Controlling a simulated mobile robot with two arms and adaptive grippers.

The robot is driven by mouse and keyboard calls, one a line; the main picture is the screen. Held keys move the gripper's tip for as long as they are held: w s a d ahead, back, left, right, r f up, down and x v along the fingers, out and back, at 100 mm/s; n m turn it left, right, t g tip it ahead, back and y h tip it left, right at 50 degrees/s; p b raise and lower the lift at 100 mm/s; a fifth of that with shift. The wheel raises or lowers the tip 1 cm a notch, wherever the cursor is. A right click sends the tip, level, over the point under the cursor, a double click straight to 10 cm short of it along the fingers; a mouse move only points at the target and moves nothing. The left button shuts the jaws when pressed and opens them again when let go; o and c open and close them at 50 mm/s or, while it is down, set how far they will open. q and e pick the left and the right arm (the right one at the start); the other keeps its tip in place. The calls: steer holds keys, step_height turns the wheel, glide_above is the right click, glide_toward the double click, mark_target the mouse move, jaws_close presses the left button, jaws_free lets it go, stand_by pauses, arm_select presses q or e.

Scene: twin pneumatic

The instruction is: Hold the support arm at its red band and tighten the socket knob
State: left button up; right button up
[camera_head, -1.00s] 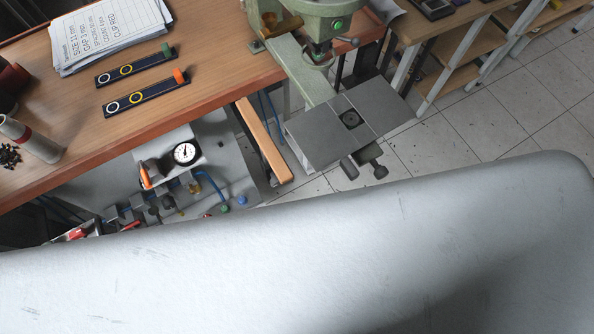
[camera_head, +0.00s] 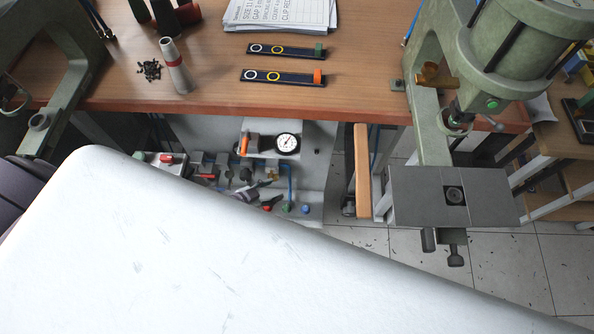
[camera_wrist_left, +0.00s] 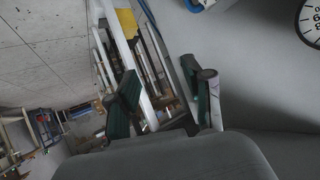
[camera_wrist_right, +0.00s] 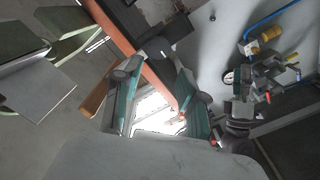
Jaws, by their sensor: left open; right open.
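My left gripper shows in the left wrist view (camera_wrist_left: 160,92) with its teal-padded fingers apart and nothing clear between them. My right gripper shows in the right wrist view (camera_wrist_right: 157,92), also with fingers apart; the bench's orange edge lies beyond them. In the head view I cannot make out either gripper; a large white surface covers the lower part. Dark knobs (camera_head: 456,256) hang below the front of the right press's grey plate (camera_head: 418,200). I cannot pick out for sure the support arm, its red band or the socket knob.
The wooden bench (camera_head: 350,105) carries two dark strips with rings, papers (camera_head: 280,12), small black pieces and a grey cone with a red band (camera_head: 177,70). A pneumatic panel with a gauge (camera_head: 287,144) sits below. Green presses stand at both sides.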

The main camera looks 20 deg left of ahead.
arm_select(q)
steer(key=w+d+r+m+h, duration=0.25)
steer(key=d+r+h, duration=0.2)
steer(key=r, duration=0.45)
steer(key=m+g+h, duration=0.5)
steer(key=h, duration=0.2)
glide_toward(363, 166)
step_height(363, 166, down, 6)
steer(key=s+a, duration=0.1)
steer(key=a, duration=0.2)
steer(key=shift+n, duration=0.25)
steer(key=x, duration=1.3)
steer(key=shift+r, duration=0.15)
jaws_close()
steer(key=shift+r, duration=0.15)
steer(key=shift+r+p, duration=2.3)
steer(key=shift+r, duration=0.05)
